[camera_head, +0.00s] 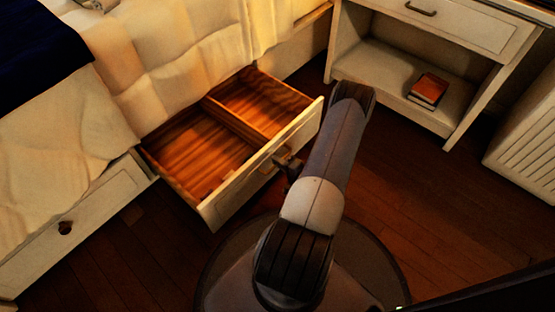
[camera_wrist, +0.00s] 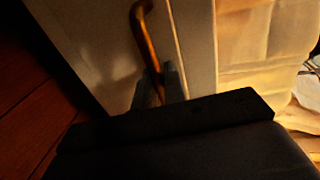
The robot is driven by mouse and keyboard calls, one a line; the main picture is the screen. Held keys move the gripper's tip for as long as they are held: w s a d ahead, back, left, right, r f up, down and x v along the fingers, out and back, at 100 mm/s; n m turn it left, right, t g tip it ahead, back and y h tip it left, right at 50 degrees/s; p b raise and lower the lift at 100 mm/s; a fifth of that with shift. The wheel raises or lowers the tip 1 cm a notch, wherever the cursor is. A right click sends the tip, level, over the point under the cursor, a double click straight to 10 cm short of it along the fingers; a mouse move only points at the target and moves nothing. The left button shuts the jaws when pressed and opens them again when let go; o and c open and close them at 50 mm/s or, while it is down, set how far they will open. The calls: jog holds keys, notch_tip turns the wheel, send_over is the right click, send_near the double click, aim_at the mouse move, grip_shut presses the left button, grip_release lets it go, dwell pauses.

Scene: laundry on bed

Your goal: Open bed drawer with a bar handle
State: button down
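The bed drawer (camera_head: 228,199) stands pulled out from under the bed, its wooden inside showing empty with a divider across it. Its pale front carries a bar handle, which in the wrist view is a coppery curved bar (camera_wrist: 147,38). My gripper (camera_head: 286,162) is at the drawer front, at the handle. In the wrist view my gripper's fingers (camera_wrist: 160,84) sit on either side of the bar's lower part and look closed on it. Much of the handle is hidden by the gripper and arm in the head view.
Another bed drawer (camera_head: 84,222) with a round dark knob is shut at the left. A pale desk (camera_head: 460,25) with a low shelf holding a book (camera_head: 428,90) stands at the upper right. A ribbed white panel (camera_head: 525,140) is at the right. Dark wooden floor is clear at lower left.

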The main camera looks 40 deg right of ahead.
jog(key=shift+a+y, duration=0.3)
jog(key=shift+a, duration=0.2)
jog(key=c, duration=1.7)
grip_release()
jog(key=shift+o, duration=0.3)
jog(key=shift+a, duration=0.1)
jog(key=shift+s, duration=0.1)
